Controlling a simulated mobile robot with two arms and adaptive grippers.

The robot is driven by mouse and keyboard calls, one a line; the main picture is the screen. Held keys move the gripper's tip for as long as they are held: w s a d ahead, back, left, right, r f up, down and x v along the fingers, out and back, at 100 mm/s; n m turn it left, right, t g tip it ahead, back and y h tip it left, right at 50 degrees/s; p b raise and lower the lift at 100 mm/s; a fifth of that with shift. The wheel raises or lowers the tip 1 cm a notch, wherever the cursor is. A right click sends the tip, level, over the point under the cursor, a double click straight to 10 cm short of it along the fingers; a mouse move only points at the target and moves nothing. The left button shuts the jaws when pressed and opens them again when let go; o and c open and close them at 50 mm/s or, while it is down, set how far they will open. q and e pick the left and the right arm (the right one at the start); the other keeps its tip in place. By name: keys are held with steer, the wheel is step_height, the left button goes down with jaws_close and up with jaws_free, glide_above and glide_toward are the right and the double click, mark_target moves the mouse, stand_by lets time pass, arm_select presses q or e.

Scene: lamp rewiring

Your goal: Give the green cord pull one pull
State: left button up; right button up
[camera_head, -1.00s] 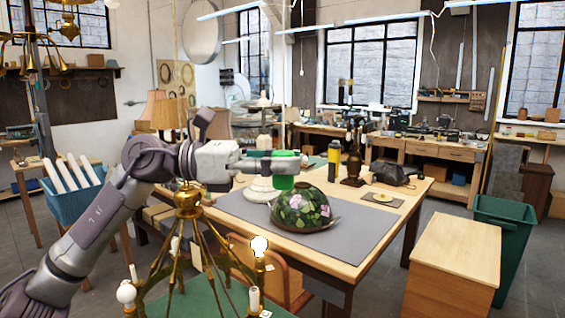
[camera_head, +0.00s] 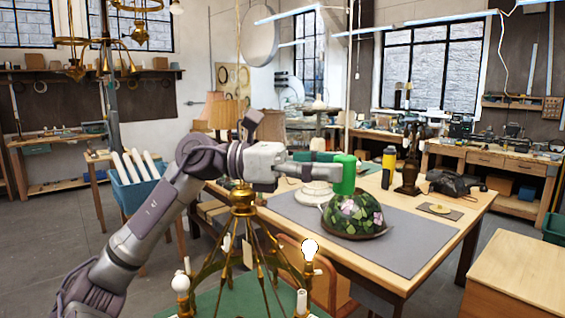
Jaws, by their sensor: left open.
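The green cord pull (camera_head: 344,176) is an upright green cylinder hanging on a thin pale cord (camera_head: 350,90) that comes down from above. It appears over the domed floral glass shade (camera_head: 352,214) on the table. My left gripper (camera_head: 325,170) reaches in from the left, level with the pull, with its fingertips right at the pull's left side. The jaws are open. The pull shows almost whole in front of the fingertips, and I cannot tell whether they touch it. My right gripper is not in view.
A brass chandelier (camera_head: 243,208) with bulbs stands close below my left arm. The wooden table (camera_head: 440,262) carries a grey mat (camera_head: 405,243), a dark stand (camera_head: 409,170), a yellow-black canister (camera_head: 388,165) and a dark telephone-like object (camera_head: 455,184). A blue bin (camera_head: 140,192) is at left.

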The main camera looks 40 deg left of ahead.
arm_select(q)
steer(key=v, duration=0.9)
steer(key=shift+a, duration=0.3)
steer(key=shift+s, duration=0.1)
